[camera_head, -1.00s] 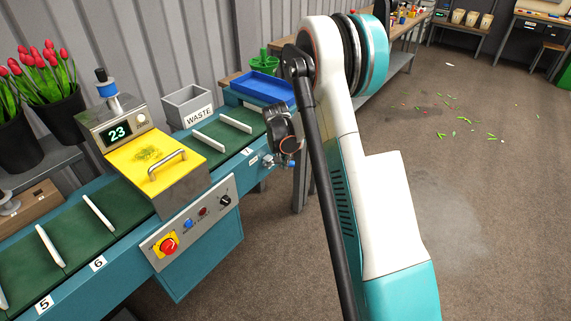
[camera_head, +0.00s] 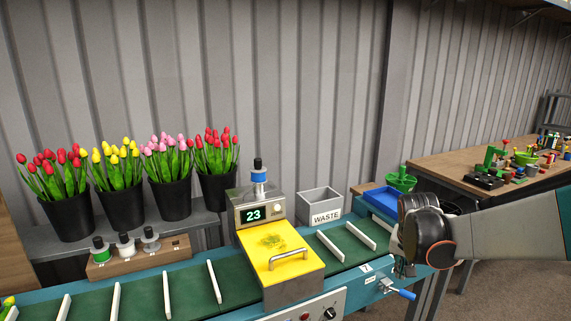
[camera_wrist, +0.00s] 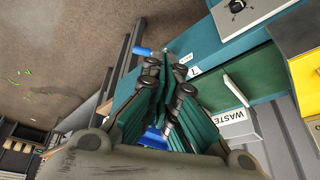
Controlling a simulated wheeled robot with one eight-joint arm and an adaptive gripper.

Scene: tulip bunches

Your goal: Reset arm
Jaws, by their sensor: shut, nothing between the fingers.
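My gripper (camera_head: 404,266) hangs at the right end of the teal conveyor, in front of the blue tray (camera_head: 382,198) in the head view. My dark wrist hides part of it there. In the wrist view my gripper (camera_wrist: 166,78) has its fingers together with nothing between them. My arm reaches in from the right edge of the head view. The conveyor (camera_head: 215,313) has a green belt with white dividers.
A yellow-topped machine (camera_head: 285,262) reading 23 stands over the belt. Behind are a WASTE bin (camera_head: 322,205) and several black buckets of tulips (camera_head: 172,199). A blue-handled lever (camera_head: 400,293) sticks out near my gripper. A cluttered wooden table (camera_head: 455,165) stands at right.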

